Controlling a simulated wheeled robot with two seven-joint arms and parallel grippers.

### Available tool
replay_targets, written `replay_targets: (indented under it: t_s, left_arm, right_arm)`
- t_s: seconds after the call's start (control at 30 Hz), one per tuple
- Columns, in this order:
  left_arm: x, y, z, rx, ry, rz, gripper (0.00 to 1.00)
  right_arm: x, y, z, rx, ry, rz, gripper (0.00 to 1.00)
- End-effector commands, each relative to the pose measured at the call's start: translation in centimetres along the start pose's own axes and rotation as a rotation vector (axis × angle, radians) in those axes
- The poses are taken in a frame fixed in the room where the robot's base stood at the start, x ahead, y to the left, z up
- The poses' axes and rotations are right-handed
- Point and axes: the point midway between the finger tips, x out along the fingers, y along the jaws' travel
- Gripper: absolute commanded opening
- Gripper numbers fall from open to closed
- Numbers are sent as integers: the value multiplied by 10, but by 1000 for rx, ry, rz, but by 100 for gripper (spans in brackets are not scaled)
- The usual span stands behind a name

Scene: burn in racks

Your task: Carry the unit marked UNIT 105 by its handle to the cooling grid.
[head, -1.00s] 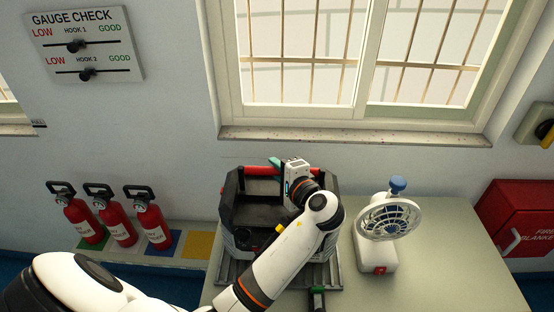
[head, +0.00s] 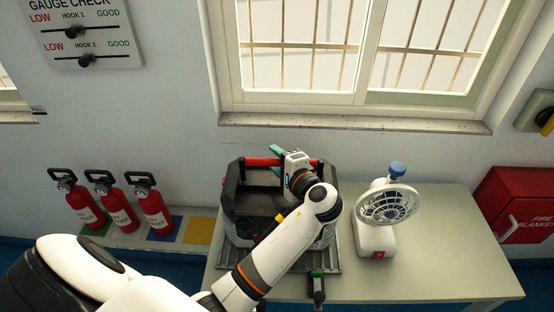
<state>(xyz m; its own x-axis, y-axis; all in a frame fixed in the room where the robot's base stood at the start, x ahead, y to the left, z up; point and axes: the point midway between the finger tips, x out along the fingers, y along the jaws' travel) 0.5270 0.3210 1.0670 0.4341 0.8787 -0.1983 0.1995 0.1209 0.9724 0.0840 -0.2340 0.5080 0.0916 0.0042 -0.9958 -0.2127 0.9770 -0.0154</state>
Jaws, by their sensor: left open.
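A dark grey unit with a red bar handle (head: 262,162) across its back stands on the table; its body (head: 252,200) shows left of my arm. No UNIT 105 marking can be read. My left gripper (head: 281,155) is at the handle, its green-tipped finger reaching over the red bar; it is open. My forearm hides the unit's front right. A dark slatted grid or rack (head: 222,256) lies under the unit; I cannot tell whether it is the cooling grid. My right gripper is not in view.
A white fan with a blue knob (head: 377,236) stands right of the unit. A red fire blanket box (head: 520,205) is at the far right. Several free spots of table (head: 455,250) are right of the fan. Red extinguishers (head: 118,210) stand at the left, below a gauge board (head: 82,35).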

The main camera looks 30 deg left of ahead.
Motion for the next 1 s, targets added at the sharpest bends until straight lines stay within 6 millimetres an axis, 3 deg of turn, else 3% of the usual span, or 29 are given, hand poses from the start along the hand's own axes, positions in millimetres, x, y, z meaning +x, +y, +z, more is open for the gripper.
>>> replay_targets:
  t_s: [0.17,0.4,0.6,1.0]
  left_arm:
    - [-23,2,0,1,-4,-3,41]
    - [-75,2,0,1,-3,-5,41]
    - [-107,1,0,0,-2,-3,41]
    - [-119,0,0,-1,-1,0,41]
  right_arm:
    - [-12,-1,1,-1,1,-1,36]
    - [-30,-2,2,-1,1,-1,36]
    - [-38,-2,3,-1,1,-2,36]
    - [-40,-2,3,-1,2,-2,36]
